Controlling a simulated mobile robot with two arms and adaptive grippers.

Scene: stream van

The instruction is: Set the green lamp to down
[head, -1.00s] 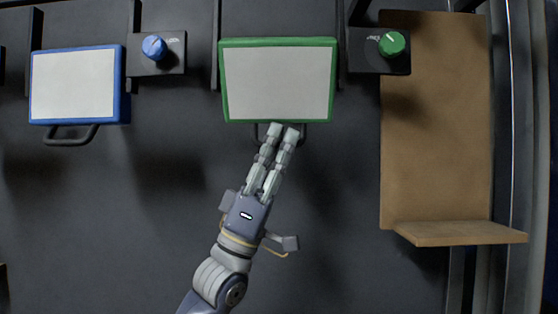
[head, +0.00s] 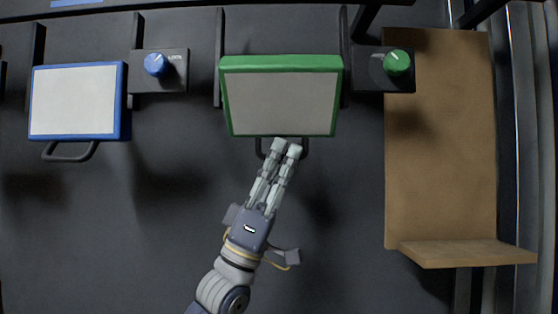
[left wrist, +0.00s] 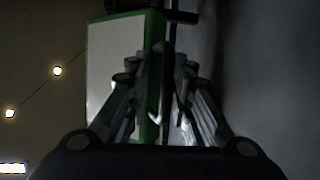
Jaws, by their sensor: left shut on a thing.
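The green lamp (head: 281,100) is a flat panel with a green frame and a pale grey face, mounted on the dark wall in the head view. Its dark handle (head: 304,149) sticks out below the panel's lower edge. My left gripper (head: 286,148) is at this handle, with its fingers shut on it. In the left wrist view the lamp (left wrist: 112,70) lies ahead, and the handle (left wrist: 154,95) runs between the two fingers. The fingertips hide part of the handle. My right gripper is in neither view.
A green knob (head: 397,63) sits on a dark box right of the lamp. A blue lamp (head: 76,102) and a blue knob (head: 156,65) are to the left. A brown board with a ledge (head: 467,253) is at the right. The wall below the lamps is clear.

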